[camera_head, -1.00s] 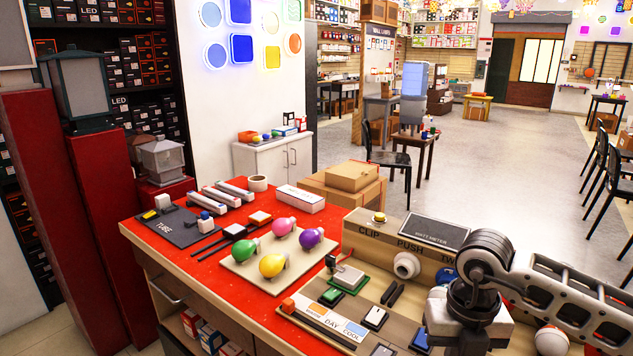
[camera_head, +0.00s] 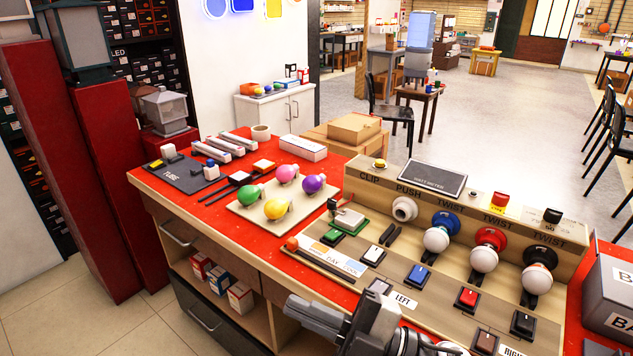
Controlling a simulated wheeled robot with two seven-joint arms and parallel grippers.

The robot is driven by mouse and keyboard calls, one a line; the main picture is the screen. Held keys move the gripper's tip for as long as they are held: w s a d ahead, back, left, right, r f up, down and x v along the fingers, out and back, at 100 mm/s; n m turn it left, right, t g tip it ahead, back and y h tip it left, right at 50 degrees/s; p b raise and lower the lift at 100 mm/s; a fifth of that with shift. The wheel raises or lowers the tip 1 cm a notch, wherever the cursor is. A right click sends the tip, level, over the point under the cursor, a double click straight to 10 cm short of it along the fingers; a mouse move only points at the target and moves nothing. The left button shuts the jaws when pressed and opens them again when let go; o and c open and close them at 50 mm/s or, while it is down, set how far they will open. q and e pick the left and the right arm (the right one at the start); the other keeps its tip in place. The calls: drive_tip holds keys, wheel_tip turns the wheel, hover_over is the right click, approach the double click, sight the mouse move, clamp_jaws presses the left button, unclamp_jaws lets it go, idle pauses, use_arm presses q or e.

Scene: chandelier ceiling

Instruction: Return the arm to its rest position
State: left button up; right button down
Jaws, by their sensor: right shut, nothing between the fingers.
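My right gripper (camera_head: 300,312) is at the bottom edge, in front of the counter's near side, pointing left. It is shut and empty, and clear of the objects on the counter. Its wrist is cut off by the lower edge. My left gripper is not in view.
The red-topped counter (camera_head: 160,184) holds a wooden test panel (camera_head: 398,284) with switches and bulbs in sockets. A board (camera_head: 242,214) bears several coloured bulbs. A grey box (camera_head: 605,295) stands at the right. Floor (camera_head: 75,310) is free at the lower left.

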drive_tip(key=w+d+f+m+t+h, duration=0.1)
drive_tip(key=d+f+m+t+h, duration=0.9)
drive_tip(key=f+m+h, duration=0.6)
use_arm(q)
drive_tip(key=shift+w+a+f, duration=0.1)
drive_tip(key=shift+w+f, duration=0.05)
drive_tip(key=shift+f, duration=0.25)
use_arm(e)
drive_tip(key=s+d+f+m+g+h, duration=0.1)
drive_tip(key=s+d+f+m+g, duration=0.5)
drive_tip(key=s+f, duration=0.3)
drive_tip(key=shift+s+d+f+m, duration=0.15)
drive_tip(key=shift+s+f+m, duration=0.15)
drive_tip(key=shift+m, duration=0.1)
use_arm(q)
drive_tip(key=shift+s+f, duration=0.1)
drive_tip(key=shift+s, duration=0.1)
use_arm(e)
drive_tip(key=shift+w, duration=0.1)
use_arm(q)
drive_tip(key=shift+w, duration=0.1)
